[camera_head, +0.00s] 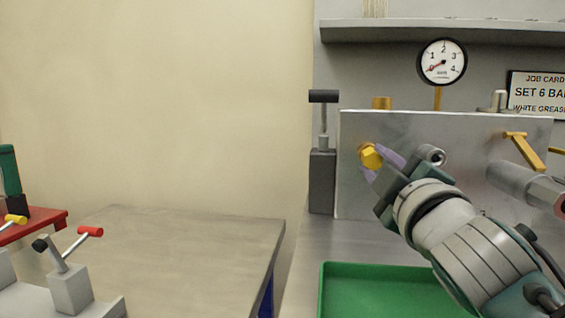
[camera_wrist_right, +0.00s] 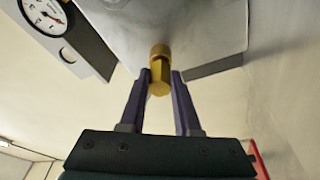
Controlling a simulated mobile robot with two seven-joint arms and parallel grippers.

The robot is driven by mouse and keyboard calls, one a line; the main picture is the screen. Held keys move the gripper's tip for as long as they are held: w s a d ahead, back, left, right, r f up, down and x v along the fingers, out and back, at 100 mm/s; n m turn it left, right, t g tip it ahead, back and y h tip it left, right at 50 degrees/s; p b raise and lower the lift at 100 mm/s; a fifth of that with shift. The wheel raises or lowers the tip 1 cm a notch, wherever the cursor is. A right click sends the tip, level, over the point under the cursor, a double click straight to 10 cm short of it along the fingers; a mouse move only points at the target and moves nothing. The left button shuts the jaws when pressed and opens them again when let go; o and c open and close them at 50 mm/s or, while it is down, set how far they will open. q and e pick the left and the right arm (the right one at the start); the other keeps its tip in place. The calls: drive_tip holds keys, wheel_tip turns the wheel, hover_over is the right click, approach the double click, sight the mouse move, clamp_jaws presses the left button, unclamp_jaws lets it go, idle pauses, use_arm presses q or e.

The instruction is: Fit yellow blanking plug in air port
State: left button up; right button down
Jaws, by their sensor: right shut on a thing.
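The yellow blanking plug (camera_head: 371,158) is at the left part of the front of the grey metal block (camera_head: 450,135). My right gripper (camera_head: 378,164) is shut on it, with one purple finger on each side. In the right wrist view the plug (camera_wrist_right: 158,88) is between the fingertips of the gripper (camera_wrist_right: 160,82). Its far end lines up with a brass round fitting (camera_wrist_right: 160,52) on the block face. The air port's opening is hidden, and I cannot tell how deep the plug sits. My left gripper is not in view.
A pressure gauge (camera_head: 442,62) stands above the block, its needle near zero. A yellow handle (camera_head: 515,136) and grey cylinder (camera_head: 520,183) are at right. A green tray (camera_head: 375,290) lies below. The left table (camera_head: 180,235) is largely bare.

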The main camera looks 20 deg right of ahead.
drive_tip(key=shift+w, duration=0.1)
drive_tip(key=c, duration=0.5)
unclamp_jaws()
drive_tip(key=shift+d, duration=0.1)
drive_tip(key=shift+c, duration=0.2)
drive_tip(key=shift+v, duration=1.05)
drive_tip(key=v, duration=0.5)
